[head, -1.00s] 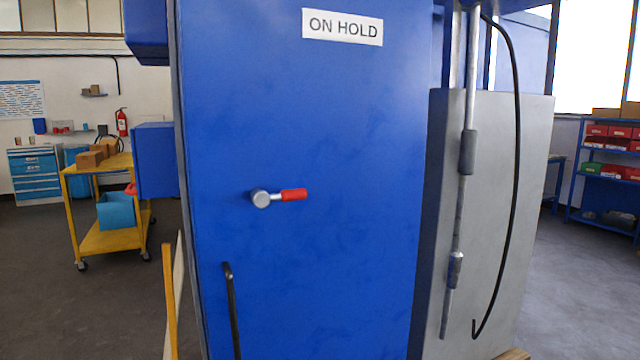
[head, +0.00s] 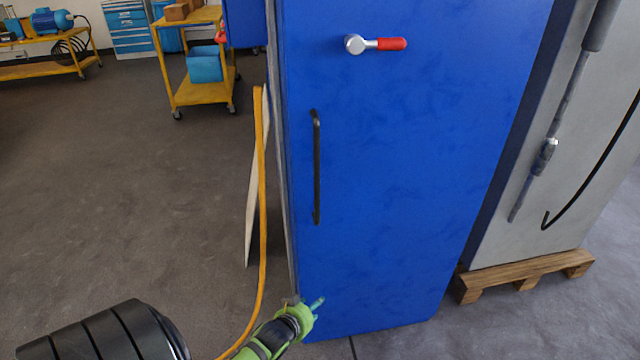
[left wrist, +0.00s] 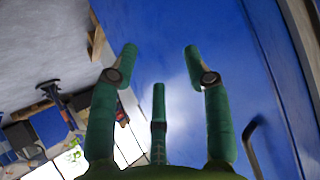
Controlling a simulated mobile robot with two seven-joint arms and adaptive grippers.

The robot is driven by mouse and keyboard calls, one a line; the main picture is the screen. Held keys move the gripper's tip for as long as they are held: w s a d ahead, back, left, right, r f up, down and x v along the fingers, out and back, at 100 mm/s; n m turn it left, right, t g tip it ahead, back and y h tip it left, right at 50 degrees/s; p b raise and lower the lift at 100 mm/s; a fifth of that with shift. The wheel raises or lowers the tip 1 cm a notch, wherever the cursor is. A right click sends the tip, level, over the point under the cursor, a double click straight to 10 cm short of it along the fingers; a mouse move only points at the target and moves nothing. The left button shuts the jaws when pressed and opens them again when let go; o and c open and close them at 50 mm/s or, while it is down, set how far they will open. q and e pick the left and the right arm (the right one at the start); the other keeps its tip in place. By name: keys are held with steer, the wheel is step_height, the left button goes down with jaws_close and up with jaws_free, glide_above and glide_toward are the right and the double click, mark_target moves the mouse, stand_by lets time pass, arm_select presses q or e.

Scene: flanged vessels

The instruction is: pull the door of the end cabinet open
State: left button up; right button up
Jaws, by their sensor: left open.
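The end cabinet's blue door (head: 420,150) fills the middle of the head view and looks shut. A black vertical bar handle (head: 316,168) is near its left edge. A lever with a red grip (head: 391,44) sits higher up and points right. My left gripper (head: 318,303) is low at the door's bottom left corner, below the bar handle and apart from it. In the left wrist view my left gripper's green fingers (left wrist: 160,58) are spread and empty before the blue surface. The dark handle (left wrist: 251,148) shows at right, outside the fingers. My right gripper is not in view.
A yellow hose (head: 262,200) and a pale board (head: 252,215) are along the cabinet's left side. A grey cabinet (head: 540,190) on a wooden pallet (head: 525,276) stands to the right. A yellow cart (head: 200,96) is behind at left. The floor at left is clear.

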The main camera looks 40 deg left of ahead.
arm_select(q)
steer(key=w+a+r+n+t+y, duration=0.1)
steer(key=w+a+r+t, duration=0.15)
steer(key=r, duration=0.65)
steer(key=w+a+r+t+y, duration=0.1)
steer(key=w+a+r, duration=0.15)
steer(key=r, duration=0.65)
steer(key=t, duration=0.3)
glide_toward(318, 175)
steer(key=w, duration=0.4)
steer(key=shift+w+a+y, duration=0.1)
steer(key=shift+a+y, duration=0.2)
steer(key=shift+a, duration=0.25)
steer(key=p+x, duration=0.1)
steer(key=x, duration=0.5)
steer(key=shift+w+f, duration=0.1)
steer(key=shift+f, duration=0.05)
jaws_close()
